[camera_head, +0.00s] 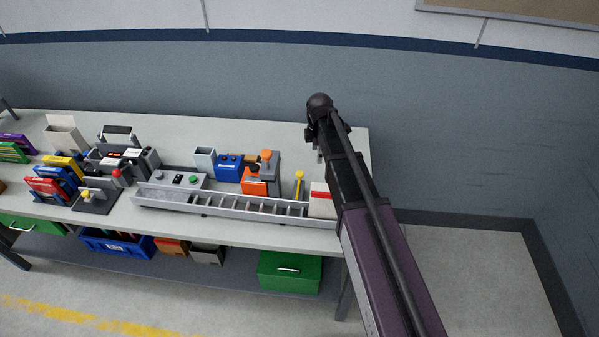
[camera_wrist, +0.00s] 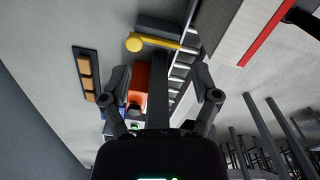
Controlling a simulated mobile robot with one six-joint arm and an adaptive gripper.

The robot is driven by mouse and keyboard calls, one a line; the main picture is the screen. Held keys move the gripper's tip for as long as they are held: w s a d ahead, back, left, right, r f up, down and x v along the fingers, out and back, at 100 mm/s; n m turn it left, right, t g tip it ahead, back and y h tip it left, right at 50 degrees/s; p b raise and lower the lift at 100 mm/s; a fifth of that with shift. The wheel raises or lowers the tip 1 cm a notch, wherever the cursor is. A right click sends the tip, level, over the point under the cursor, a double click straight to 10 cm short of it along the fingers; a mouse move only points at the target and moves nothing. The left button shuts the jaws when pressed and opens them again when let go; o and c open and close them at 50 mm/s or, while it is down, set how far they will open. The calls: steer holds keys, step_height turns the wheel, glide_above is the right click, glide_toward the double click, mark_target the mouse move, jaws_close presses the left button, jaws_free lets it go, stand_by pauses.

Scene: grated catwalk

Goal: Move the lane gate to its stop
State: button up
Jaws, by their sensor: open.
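A yellow lever with a round knob (camera_head: 299,177) stands at the right part of the grey roller lane (camera_head: 236,204) and looks like the lane gate. In the wrist view its yellow knob and bar (camera_wrist: 137,44) lie beyond my fingertips, beside the lane's rungs (camera_wrist: 180,72). My gripper (camera_head: 319,152) is above the bench's right end, behind and right of the lever, and apart from it. In the wrist view the two fingers of my gripper (camera_wrist: 162,82) are spread, with nothing held between them. The lever's base is partly hidden.
A white box with a red stripe (camera_head: 322,199) sits at the lane's right end. An orange and blue fixture (camera_head: 255,180) stands left of the lever. A control box (camera_head: 179,179) and several coloured cases fill the left bench. The bench's rear strip (camera_head: 240,130) is clear.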

mark_target(300, 173)
steer(key=w+a+n, duration=0.4)
steer(key=a+n, duration=0.1)
steer(key=a, duration=0.1)
steer(key=shift+n, duration=0.3)
steer(key=shift+f, duration=0.15)
step_height(300, 173, down, 14)
steer(key=b, duration=1.3)
steer(key=shift+r+b, duration=0.25)
steer(key=shift+b, duration=0.15)
